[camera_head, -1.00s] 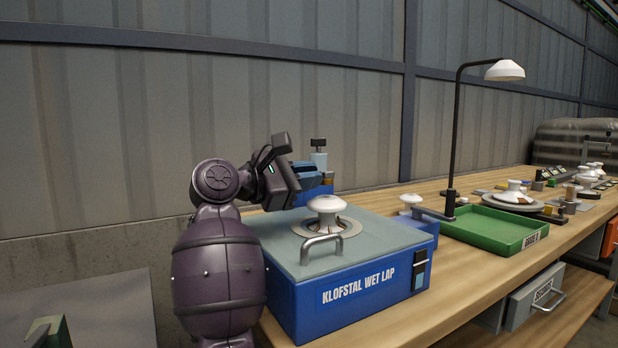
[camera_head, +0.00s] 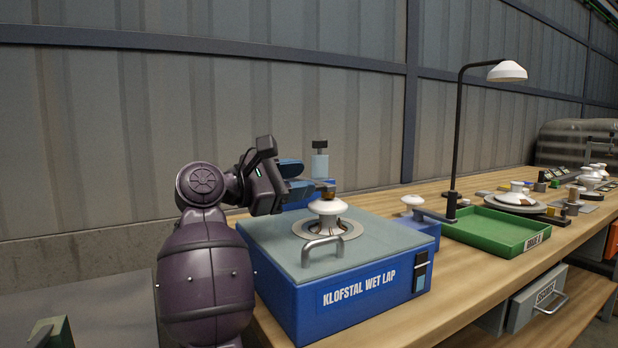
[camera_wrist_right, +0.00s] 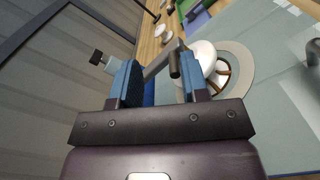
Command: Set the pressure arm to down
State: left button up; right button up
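The blue wet lap machine (camera_head: 345,300) stands on the bench with a grey-green top. A white insulator (camera_head: 327,207) sits on its round plate, and it also shows in the wrist view (camera_wrist_right: 207,60). The pressure arm appears as a grey bar with a dark cylindrical end (camera_wrist_right: 174,66) in the wrist view; its brownish end (camera_head: 328,190) shows just above the insulator in the head view. Whether they touch cannot be told. My right gripper (camera_head: 303,180) is at the arm from the left, its blue fingers apart on either side of the bar (camera_wrist_right: 158,62). My left gripper is out of view.
A bottle with a dark cap (camera_head: 320,160) stands behind the machine. A curved handle (camera_head: 322,249) rises from the machine's front edge. A green tray (camera_head: 497,229) and a black lamp (camera_head: 454,150) are to the right. A corrugated wall runs behind.

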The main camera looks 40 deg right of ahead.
jog(key=v, duration=0.8)
jog(key=shift+a, duration=0.25)
jog(key=shift+r, duration=0.1)
